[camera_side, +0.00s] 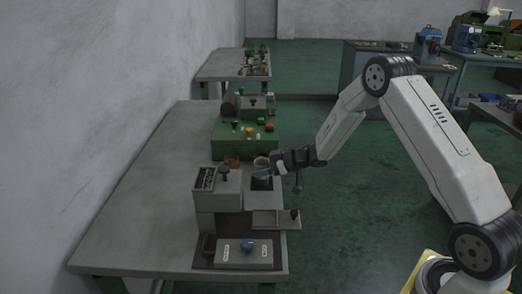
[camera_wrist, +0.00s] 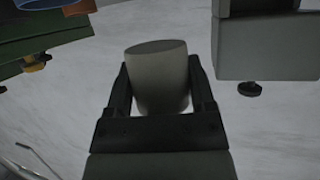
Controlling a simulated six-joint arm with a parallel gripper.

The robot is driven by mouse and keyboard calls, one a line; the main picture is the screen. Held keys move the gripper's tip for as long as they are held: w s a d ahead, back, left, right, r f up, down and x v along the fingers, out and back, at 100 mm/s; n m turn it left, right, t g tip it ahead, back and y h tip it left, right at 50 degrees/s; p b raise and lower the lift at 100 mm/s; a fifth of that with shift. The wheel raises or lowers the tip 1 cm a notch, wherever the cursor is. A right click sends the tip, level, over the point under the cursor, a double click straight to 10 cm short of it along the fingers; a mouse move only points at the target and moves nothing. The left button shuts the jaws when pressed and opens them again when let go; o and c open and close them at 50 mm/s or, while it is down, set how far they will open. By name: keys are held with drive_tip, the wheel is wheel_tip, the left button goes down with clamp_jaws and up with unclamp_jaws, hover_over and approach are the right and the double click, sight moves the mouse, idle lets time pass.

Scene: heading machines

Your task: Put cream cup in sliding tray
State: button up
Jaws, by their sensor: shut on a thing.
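The cream cup (camera_wrist: 158,80) is held between the two fingers of my gripper (camera_wrist: 159,72), which is shut on it in the wrist view. In the side view my gripper (camera_side: 277,163) holds the cup (camera_side: 261,161) above the bench, behind and to the right of the grey machine. The sliding tray (camera_side: 266,219) sticks out to the right from the machine, with a black knob (camera_side: 294,215) at its outer end. The cup is apart from the tray, higher and farther back. A bluish thing (camera_side: 259,171) shows just below the cup; I cannot tell its form.
The grey machine (camera_side: 228,184) stands left of my gripper, with a base plate and blue knob (camera_side: 247,246) in front. A green machine (camera_side: 232,143) stands behind. An orange-brown thing (camera_side: 231,161) is near it. The bench's left side (camera_side: 150,205) is clear.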

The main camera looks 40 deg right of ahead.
drive_tip(key=shift+s+d, duration=0.3)
drive_tip(key=shift+s, duration=0.15)
drive_tip(key=s+d+n+g+y, duration=0.3)
drive_tip(key=s+d+n, duration=0.1)
drive_tip(key=s, duration=1)
hover_over(265, 218)
drive_tip(key=s+d, duration=0.2)
drive_tip(key=shift+n+g+y, duration=0.3)
drive_tip(key=shift+y, duration=0.1)
drive_tip(key=shift+w+d+f, duration=0.1)
drive_tip(key=shift+d+f, duration=0.05)
drive_tip(key=shift+f, duration=2.8)
drive_tip(key=shift+w+a+f, duration=0.7)
drive_tip(key=shift+a+f, duration=0.15)
drive_tip(key=shift+a, duration=0.1)
drive_tip(key=shift+w+a+f, duration=0.15)
drive_tip(key=shift+a+f, duration=0.05)
drive_tip(key=shift+f, duration=0.05)
drive_tip(key=shift+f, duration=0.1)
drive_tip(key=o, duration=1.2)
